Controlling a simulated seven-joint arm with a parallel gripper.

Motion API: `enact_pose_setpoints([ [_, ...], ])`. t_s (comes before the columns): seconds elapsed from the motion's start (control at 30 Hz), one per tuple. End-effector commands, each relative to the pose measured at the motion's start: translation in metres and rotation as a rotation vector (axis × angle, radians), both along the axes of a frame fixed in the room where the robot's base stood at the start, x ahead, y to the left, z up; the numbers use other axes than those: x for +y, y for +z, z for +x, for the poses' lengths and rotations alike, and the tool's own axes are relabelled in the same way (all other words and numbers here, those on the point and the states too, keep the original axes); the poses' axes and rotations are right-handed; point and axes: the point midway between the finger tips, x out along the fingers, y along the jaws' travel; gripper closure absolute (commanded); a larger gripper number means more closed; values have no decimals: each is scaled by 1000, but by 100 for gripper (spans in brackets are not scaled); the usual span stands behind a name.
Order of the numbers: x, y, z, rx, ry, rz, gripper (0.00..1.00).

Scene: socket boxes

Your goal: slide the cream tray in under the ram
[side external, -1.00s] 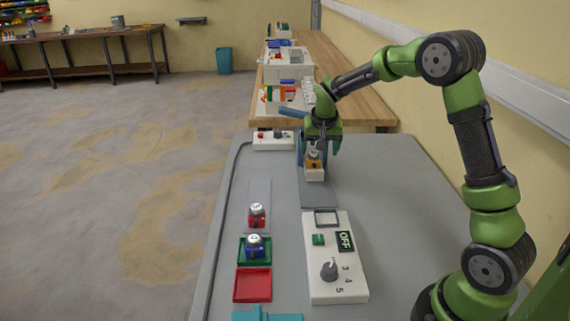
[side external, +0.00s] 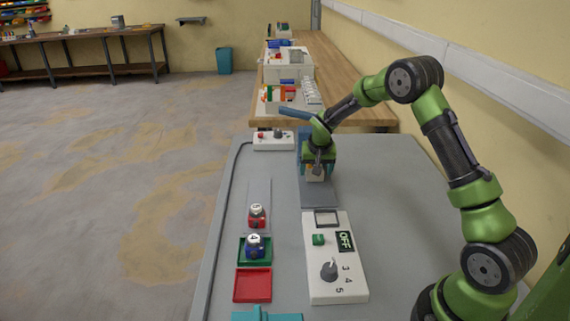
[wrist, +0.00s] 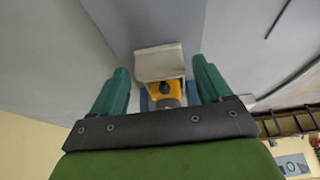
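The cream tray (wrist: 158,62) carries an orange-yellow box (wrist: 164,90) with a grey round top. In the side view the tray (side external: 316,178) sits on the grey track of the blue press (side external: 304,150), partly hidden by my gripper. My gripper (side external: 318,172) is down around the tray, in front of the press. In the wrist view its two green fingers (wrist: 161,68) stand apart on either side of the tray, with a visible gap at each side. The press has a blue lever (side external: 295,111) sticking out to the left. The ram is hidden behind my gripper and wrist.
A white panel (side external: 334,275) with a dial, green button and OFF display stands nearer on the table. To the left are a red box (side external: 257,220), a blue box (side external: 254,250) in a green tray, and an empty red tray (side external: 252,286). A white switch box (side external: 273,141) is behind.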

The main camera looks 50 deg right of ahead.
Motion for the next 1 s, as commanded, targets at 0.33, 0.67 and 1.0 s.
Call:
enact_pose_setpoints([
  [0.33,0,0,0,0,0,0,76],
  [0.67,-10,0,10,-2,-3,-1,95],
  [1.0,-30,1,30,-3,0,-1,95],
])
